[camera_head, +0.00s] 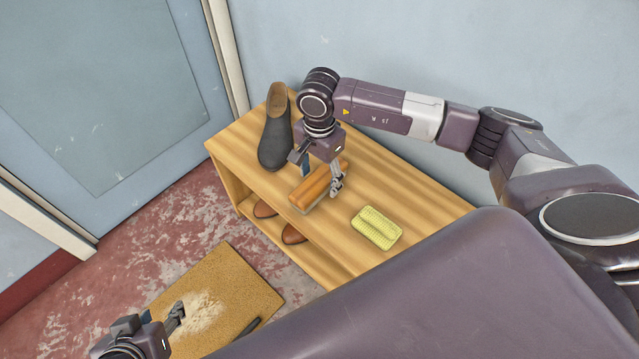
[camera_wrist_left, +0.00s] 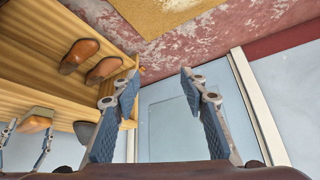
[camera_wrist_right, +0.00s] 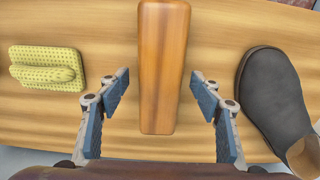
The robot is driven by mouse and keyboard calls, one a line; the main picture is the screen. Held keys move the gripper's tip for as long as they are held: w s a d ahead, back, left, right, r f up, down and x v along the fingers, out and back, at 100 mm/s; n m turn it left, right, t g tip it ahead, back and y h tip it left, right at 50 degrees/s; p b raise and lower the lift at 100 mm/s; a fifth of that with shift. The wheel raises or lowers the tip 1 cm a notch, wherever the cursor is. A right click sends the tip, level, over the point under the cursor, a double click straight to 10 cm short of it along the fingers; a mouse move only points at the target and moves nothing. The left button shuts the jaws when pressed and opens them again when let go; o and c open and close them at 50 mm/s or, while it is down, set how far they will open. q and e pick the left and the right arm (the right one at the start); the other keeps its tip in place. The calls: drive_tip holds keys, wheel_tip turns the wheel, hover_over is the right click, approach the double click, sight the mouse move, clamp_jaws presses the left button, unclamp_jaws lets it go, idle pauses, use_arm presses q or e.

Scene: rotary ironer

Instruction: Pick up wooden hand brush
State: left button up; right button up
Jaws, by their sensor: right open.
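The wooden hand brush (camera_head: 311,188) lies on top of the wooden shoe bench (camera_head: 355,187), between a dark shoe and a yellow sponge-like block. My right gripper (camera_head: 321,178) is just above the brush, with a finger to either side of it. In the right wrist view the brush (camera_wrist_right: 163,65) shows its smooth brown back between the open fingers (camera_wrist_right: 162,88), with gaps on both sides. My left gripper (camera_head: 165,328) is low at the left, over the floor mat. In the left wrist view its fingers (camera_wrist_left: 158,85) are spread apart with nothing between them.
A dark clog-like shoe (camera_head: 276,138) stands left of the brush. A yellow textured block (camera_head: 376,228) lies to its right. Brown shoes (camera_head: 293,234) sit on the lower shelf. A tan mat (camera_head: 235,285) with pale dust lies on the floor. The wall is close behind the bench.

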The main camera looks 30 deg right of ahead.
sight(319, 177)
drive_tip(key=shift+f, duration=0.45)
use_arm(q)
drive_tip(key=shift+w+d+r+t, duration=0.15)
drive_tip(key=shift+w+r+t, duration=0.15)
drive_tip(key=shift+w, duration=0.25)
use_arm(e)
drive_tip(key=c, duration=1.3)
drive_tip(key=shift+r, duration=0.1)
drive_tip(key=shift+c, duration=0.2)
drive_tip(key=shift+r, duration=0.45)
wheel_tip(319, 177, up, 6)
drive_tip(key=shift+w+f+p, duration=0.1)
drive_tip(key=shift+f+p, duration=0.15)
drive_tip(key=shift+p, duration=0.5)
use_arm(q)
drive_tip(key=s+a+f+g+p, duration=0.1)
drive_tip(key=s+a+g+p, duration=0.1)
drive_tip(key=s+g, duration=0.2)
drive_tip(key=shift+s+a+f+y, duration=0.2)
drive_tip(key=shift+s+f+y, duration=0.2)
drive_tip(key=shift+s, duration=1.5)
use_arm(e)
wheel_tip(319, 177, up, 14)
drive_tip(key=shift+f, duration=0.25)
